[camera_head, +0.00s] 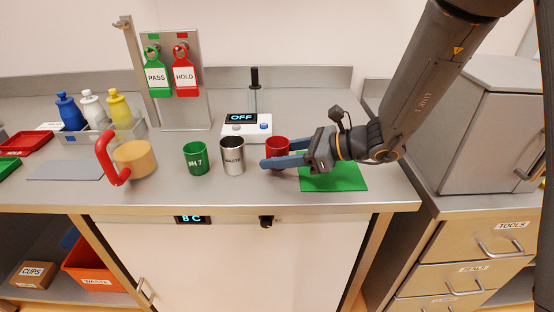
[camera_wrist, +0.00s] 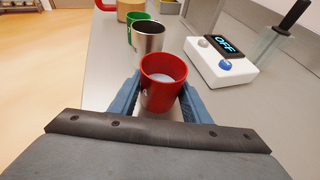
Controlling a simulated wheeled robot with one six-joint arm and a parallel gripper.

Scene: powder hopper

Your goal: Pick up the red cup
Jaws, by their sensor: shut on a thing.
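The red cup (camera_head: 276,147) stands upright at the right end of a row of cups on the steel counter. My gripper (camera_head: 284,155) reaches in from the right, with its blue fingers on either side of the cup, shut on it. In the wrist view the red cup (camera_wrist: 162,82) sits between the blue fingers (camera_wrist: 158,100), and something pale shows inside it. The fingers hide part of the cup in the head view. I cannot tell whether its base touches the counter.
A white device reading OFF (camera_head: 246,128) is behind. A green mat (camera_head: 345,178) lies under my wrist. A tan jar with a red handle (camera_head: 134,160) stands further left.

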